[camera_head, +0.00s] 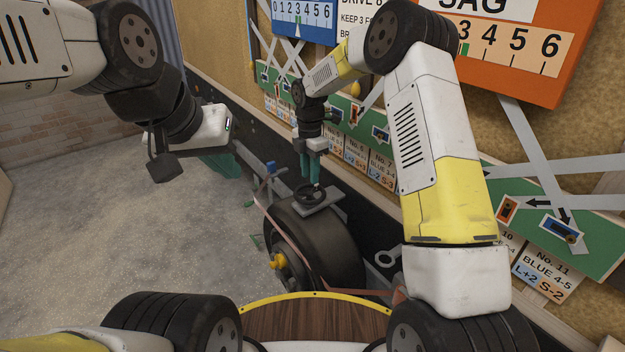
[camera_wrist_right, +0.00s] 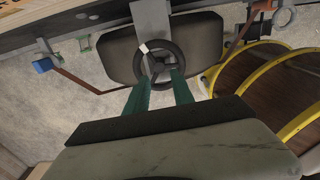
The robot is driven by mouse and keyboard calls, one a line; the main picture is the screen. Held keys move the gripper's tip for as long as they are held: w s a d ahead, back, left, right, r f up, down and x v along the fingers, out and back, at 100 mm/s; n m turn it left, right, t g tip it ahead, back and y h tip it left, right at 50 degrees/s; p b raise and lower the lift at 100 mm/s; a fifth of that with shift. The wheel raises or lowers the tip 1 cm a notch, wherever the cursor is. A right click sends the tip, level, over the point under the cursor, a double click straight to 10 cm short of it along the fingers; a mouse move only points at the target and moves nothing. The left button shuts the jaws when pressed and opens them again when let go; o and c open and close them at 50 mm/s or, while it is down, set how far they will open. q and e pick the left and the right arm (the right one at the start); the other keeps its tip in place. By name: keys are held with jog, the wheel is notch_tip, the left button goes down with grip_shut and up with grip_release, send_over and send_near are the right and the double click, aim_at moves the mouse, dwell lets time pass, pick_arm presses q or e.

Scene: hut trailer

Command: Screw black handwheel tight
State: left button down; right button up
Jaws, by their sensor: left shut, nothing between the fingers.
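The black handwheel (camera_head: 308,194) sits on a grey plate above a dark wheel. In the right wrist view the handwheel (camera_wrist_right: 160,62) shows its rim, spokes and a small white mark on the rim. My right gripper (camera_head: 311,183) points down at the handwheel from above. In the wrist view its teal fingers (camera_wrist_right: 160,78) stand apart, with their tips at the near part of the rim. Whether they touch it is hard to tell. My left gripper (camera_head: 225,166) is away to the left over the floor, shut and empty, partly hidden by its own wrist.
The dark wheel (camera_head: 326,240) has a yellow hub piece (camera_head: 277,261) and a reddish strap beside it. A blue-topped lever (camera_head: 270,167) stands to the left. A green board with labels (camera_head: 380,133) runs along the wall behind. The floor on the left is clear.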

aim_at(310, 193)
notch_tip(310, 193, down, 8)
jog(key=shift+w+f, duration=0.1)
dwell(0.4)
grip_shut()
